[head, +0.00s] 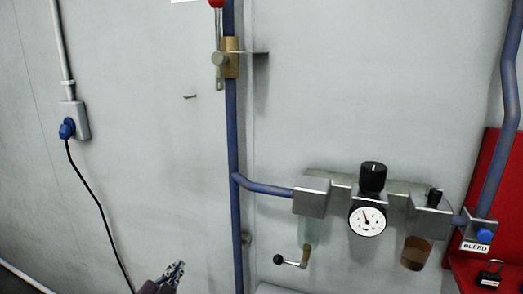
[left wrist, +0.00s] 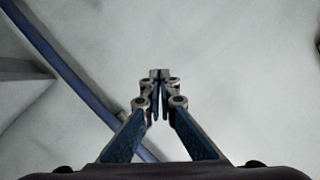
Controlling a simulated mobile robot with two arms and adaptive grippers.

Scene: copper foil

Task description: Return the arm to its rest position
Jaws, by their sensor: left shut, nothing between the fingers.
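My left gripper (head: 175,270) is at the bottom of the head view, left of the blue vertical pipe, with its fingers pointing up and to the right. In the left wrist view the left gripper (left wrist: 159,75) has its fingertips together with nothing between them. Pale wall lies beyond the tips, and a blue pipe (left wrist: 62,68) runs diagonally behind the fingers at the left. My right gripper shows in neither view.
The blue pipe (head: 235,130) carries a brass valve with a red-tipped lever (head: 217,45). A regulator with a gauge (head: 367,218) and a black crank handle (head: 292,261) stand to the right. A blue plug (head: 67,128) trails a black cable at the left. A red panel (head: 500,180) holds a padlock (head: 490,274).

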